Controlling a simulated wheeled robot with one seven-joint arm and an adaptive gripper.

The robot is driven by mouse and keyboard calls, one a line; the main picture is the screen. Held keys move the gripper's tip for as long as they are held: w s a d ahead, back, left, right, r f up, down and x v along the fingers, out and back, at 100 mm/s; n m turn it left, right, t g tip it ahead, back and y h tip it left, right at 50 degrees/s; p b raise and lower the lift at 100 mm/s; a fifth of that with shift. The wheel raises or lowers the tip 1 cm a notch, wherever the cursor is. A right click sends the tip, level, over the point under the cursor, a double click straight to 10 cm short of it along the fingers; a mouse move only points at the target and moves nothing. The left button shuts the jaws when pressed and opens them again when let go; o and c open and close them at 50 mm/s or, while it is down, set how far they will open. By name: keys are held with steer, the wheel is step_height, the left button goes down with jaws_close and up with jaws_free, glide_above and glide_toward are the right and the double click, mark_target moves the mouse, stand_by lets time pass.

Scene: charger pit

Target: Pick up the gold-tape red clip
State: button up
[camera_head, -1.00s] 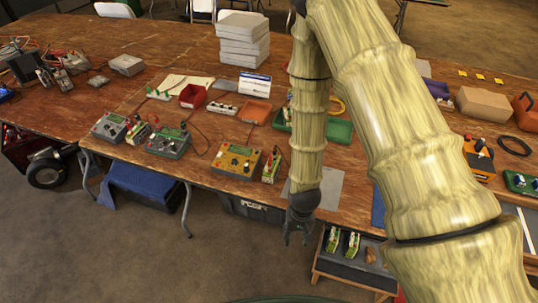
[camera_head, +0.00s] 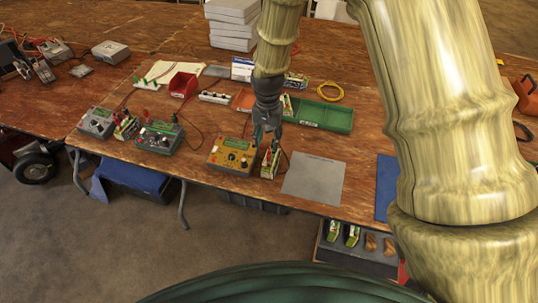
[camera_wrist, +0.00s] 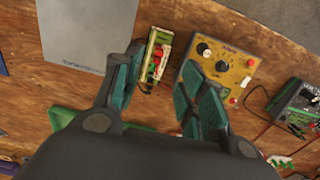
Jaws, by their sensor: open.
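A small red clip (camera_wrist: 157,56) sits on a green-and-white battery pack (camera_wrist: 154,68) in the wrist view; I cannot make out gold tape on it. The same pack (camera_head: 269,164) stands at the right side of a yellow charger box (camera_head: 231,155) in the head view, with the yellow box (camera_wrist: 219,66) also in the wrist view. My gripper (camera_head: 267,136) is open and points down above the pack. In the wrist view its fingers (camera_wrist: 162,66) are spread, one on each side of the pack, and hold nothing. The head view partly hides the clip behind the fingers.
A grey mat (camera_head: 314,178) lies right of the pack, a green tray (camera_head: 325,115) behind it. Grey charger boxes (camera_head: 159,137) with packs and leads stand to the left. The table's front edge is close.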

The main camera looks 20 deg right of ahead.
mark_target(269, 153)
steer(key=shift+d+f+p, duration=0.2)
steer(key=shift+f+p, duration=1.4)
steer(key=shift+f, duration=2.55)
steer(key=c, duration=0.9)
